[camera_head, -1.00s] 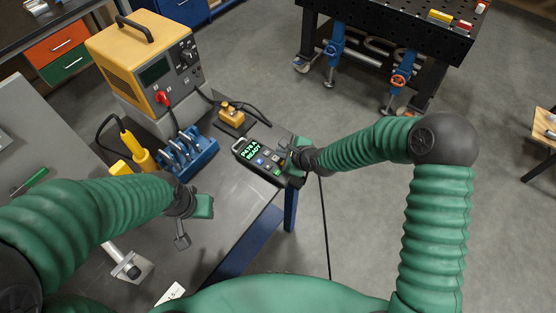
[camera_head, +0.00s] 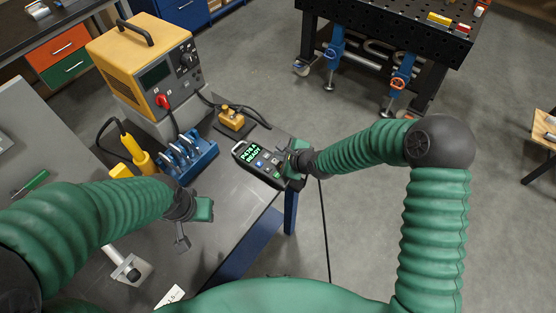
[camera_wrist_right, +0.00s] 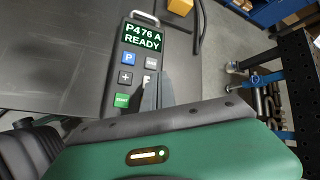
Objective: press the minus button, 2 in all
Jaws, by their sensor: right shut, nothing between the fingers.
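The control pendant (camera_head: 264,161) lies on the grey table near its right edge. In the right wrist view the pendant (camera_wrist_right: 137,90) has a display (camera_wrist_right: 143,37) reading "P476 A READY". Below it are a blue P button (camera_wrist_right: 129,58), a grey button (camera_wrist_right: 151,64), a plus button (camera_wrist_right: 125,77) and a green START button (camera_wrist_right: 122,100). A pale button (camera_wrist_right: 147,78) beside the plus is mostly hidden by my right gripper (camera_wrist_right: 155,76), so I cannot read it or tell contact. The right gripper is shut and empty. My left gripper (camera_head: 183,240) hangs over the table, its jaws unclear.
A yellow power unit (camera_head: 145,65) stands at the back of the table. A blue rack (camera_head: 190,158) and a small yellow block (camera_head: 230,117) sit left of the pendant. A cable hangs beside the table's right edge. A black perforated table (camera_head: 400,30) stands beyond open floor.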

